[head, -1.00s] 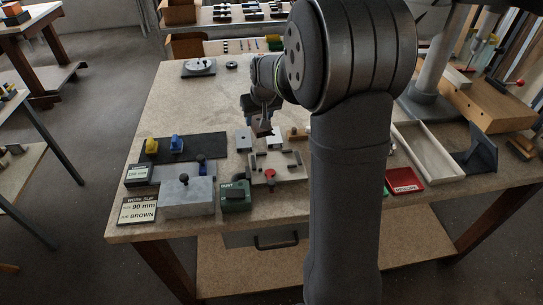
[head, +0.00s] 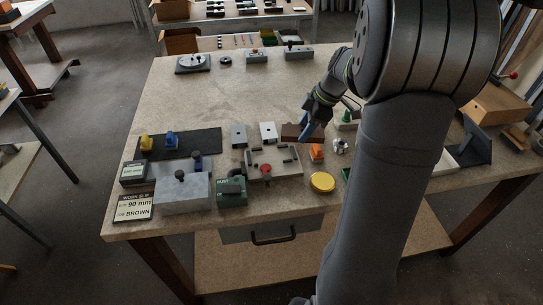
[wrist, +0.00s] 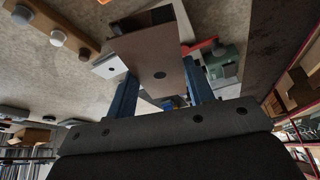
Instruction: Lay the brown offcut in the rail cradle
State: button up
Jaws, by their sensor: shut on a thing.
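The brown offcut (wrist: 148,58) is a flat-faced brown block with a small dark hole. My gripper (wrist: 159,68) is shut on it, a blue finger on each side in the wrist view. In the head view the offcut (head: 290,131) shows at the left of my gripper (head: 306,128), beyond a pale fixture (head: 262,178). This fixture has dark blocks and a red knob and may be the rail cradle; no label tells. No piece shows lying across it. I cannot tell whether the offcut clears the bench.

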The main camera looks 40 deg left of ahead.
jog(key=d+n, duration=0.2)
jog(key=shift+s+d+r+n+g+h, duration=0.15)
jog(key=shift+d+r+n+g+h, duration=0.15)
jog(key=shift+r+g, duration=0.1)
jog(key=shift+s+a+f, duration=0.1)
jog(key=shift+a+f, duration=0.05)
jog(key=shift+a, duration=0.05)
send_over(268, 157)
jog(key=w+d, duration=0.1)
jog(key=f, duration=0.6)
jog(key=shift+w+d+f, duration=0.1)
jog(key=shift+w+f, duration=0.1)
jog(key=shift+f, duration=2.15)
jog(key=shift+f, duration=0.1)
jog(key=o, duration=1)
